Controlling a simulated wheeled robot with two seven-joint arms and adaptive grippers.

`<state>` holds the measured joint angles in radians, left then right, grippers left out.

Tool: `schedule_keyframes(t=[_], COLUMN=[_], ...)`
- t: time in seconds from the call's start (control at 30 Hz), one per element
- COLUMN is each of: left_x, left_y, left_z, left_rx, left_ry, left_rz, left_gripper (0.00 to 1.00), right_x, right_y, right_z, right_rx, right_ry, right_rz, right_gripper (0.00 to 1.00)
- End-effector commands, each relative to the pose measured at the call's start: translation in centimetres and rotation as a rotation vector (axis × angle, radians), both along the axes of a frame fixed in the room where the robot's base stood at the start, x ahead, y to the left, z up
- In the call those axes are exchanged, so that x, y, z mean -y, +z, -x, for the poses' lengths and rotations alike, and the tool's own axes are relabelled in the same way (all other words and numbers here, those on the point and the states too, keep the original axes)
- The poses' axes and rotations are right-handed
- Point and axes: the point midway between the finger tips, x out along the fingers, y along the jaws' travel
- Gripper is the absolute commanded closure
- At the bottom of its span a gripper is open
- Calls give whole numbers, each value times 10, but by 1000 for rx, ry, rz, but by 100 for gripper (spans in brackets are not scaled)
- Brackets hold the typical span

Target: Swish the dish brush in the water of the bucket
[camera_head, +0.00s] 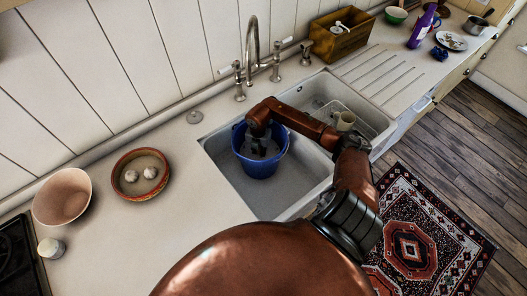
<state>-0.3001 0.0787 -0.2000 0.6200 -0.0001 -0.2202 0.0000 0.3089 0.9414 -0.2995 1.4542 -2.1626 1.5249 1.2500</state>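The blue bucket (262,168) stands upright in the left basin of the sink in the head view. My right arm reaches over the sink from the right and bends down into the bucket. My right gripper (259,146) points down inside the bucket's mouth, below the rim. It is small and dark there, and I cannot tell whether its fingers are open or shut. I cannot make out the dish brush; the arm and bucket wall hide part of the inside. The water surface is not clear either. My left gripper is not in view.
The tap (254,50) rises behind the bucket. A cup (345,120) sits in the right basin by a rack. A bowl with garlic (121,183) and a pink bowl (62,196) stand on the left counter. A wooden box (342,40) stands behind the drainer.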

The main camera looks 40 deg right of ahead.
Motion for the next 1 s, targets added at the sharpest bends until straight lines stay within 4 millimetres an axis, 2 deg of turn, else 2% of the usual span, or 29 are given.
schedule_keyframes(t=[0.27, 0.4, 0.9, 1.0], left_x=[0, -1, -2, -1], left_y=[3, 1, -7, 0], left_z=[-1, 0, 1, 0], left_rx=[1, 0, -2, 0], left_ry=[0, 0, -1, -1], left_rz=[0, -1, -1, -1], left_gripper=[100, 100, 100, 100], right_x=[-34, -13, 44, 28], right_y=[1, 0, 0, 2], right_z=[-4, -2, 4, 2], right_rx=[1, 0, 1, 2], right_ry=[2, -2, -3, 1], right_rz=[-2, 4, 3, -1], right_gripper=[100, 100, 100, 100])
